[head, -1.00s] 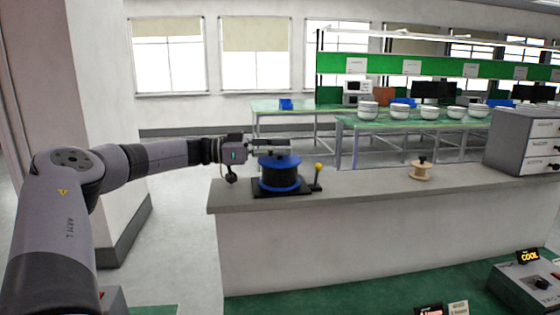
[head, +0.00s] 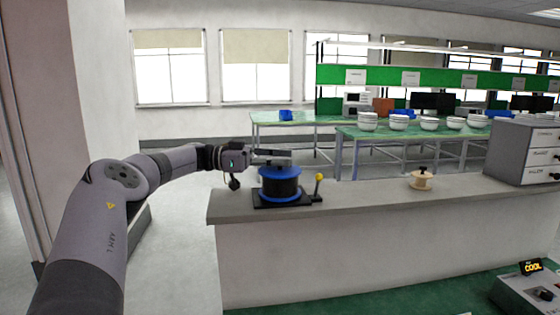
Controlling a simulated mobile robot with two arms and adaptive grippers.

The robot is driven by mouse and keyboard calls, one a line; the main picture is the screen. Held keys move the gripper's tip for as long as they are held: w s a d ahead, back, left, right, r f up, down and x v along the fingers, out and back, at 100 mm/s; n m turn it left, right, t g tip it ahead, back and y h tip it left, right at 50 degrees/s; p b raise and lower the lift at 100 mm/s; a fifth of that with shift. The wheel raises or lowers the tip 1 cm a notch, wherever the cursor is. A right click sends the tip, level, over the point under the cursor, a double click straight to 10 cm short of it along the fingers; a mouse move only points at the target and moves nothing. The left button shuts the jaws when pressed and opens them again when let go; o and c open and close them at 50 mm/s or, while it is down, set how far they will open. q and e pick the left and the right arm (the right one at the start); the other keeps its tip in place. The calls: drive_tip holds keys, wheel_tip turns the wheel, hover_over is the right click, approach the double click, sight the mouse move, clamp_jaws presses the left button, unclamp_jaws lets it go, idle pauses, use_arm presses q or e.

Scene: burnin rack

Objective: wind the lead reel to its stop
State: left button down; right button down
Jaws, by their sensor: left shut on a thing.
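The lead reel (head: 279,186) is a blue-flanged spool with a dark winding, standing on a black base (head: 262,202) near the left end of the grey counter. A short lever with a yellow knob (head: 319,177) rises at the base's right side. My left gripper (head: 280,157) reaches in from the left over the reel's top. It is shut at the top of the reel, on what appears to be the crank knob, which its fingers mostly hide. My right gripper is not in the head view.
A small wooden spool (head: 421,180) with a dark knob stands further right on the counter (head: 370,190). A grey drawer cabinet (head: 520,150) stands at the right end. A box with a "COOL" display (head: 530,285) sits lower right. The counter between reel and wooden spool is clear.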

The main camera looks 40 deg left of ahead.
use_arm(q)
drive_tip(key=c, duration=1.5)
unclamp_jaws()
drive_tip(key=shift+o, duration=0.2)
drive_tip(key=shift+a, duration=0.1)
drive_tip(key=v, duration=0.7)
drive_tip(key=shift+s+a, duration=0.15)
drive_tip(key=shift+s, duration=0.05)
